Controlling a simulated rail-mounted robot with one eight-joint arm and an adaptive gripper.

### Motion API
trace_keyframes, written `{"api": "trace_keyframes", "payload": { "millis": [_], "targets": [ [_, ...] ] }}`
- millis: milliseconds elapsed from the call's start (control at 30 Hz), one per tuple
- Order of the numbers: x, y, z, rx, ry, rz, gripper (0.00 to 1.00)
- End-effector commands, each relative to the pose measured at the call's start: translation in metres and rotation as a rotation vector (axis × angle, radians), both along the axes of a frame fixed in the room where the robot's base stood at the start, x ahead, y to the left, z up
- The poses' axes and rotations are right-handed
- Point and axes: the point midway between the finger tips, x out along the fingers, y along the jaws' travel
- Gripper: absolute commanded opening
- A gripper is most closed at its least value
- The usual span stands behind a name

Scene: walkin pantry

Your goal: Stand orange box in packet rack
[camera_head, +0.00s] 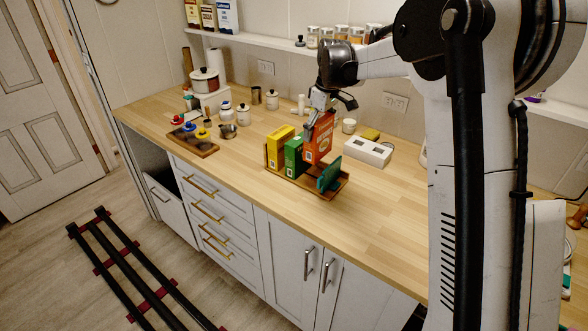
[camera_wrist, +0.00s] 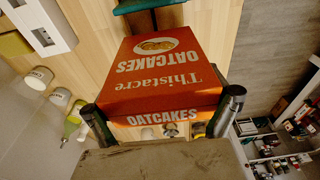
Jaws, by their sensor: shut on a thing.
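The orange box (camera_head: 319,137), labelled Oatcakes, is upright in my gripper (camera_head: 322,106). In the wrist view the orange box (camera_wrist: 160,75) sits between the two fingers of my gripper (camera_wrist: 165,115), which are shut on its sides near the top. The wooden packet rack (camera_head: 303,182) stands on the counter and holds a yellow box (camera_head: 279,147), a green box (camera_head: 294,156) and a teal packet (camera_head: 329,174) that leans. The orange box is over the back of the rack, between the green box and the teal packet. I cannot tell whether its bottom touches the rack.
A white appliance (camera_head: 367,151) stands right of the rack, with a yellow item (camera_head: 371,134) behind it. A board (camera_head: 193,142) with small coloured-lid pots, a metal cup (camera_head: 227,131) and white jars (camera_head: 242,115) are to the left. The counter's right front (camera_head: 385,205) is clear.

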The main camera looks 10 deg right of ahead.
Motion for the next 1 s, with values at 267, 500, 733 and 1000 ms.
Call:
{"api": "trace_keyframes", "payload": {
  "millis": [267, 500, 733, 1000],
  "targets": [
    [0.000, 0.000, -0.034, 0.000, 0.000, -0.001, 0.54],
    [0.000, 0.000, -0.061, 0.000, 0.000, -0.001, 0.54],
    [0.000, 0.000, -0.083, 0.000, 0.000, -0.001, 0.54],
    [0.000, 0.000, -0.100, 0.000, 0.000, -0.001, 0.54]
  ]
}}
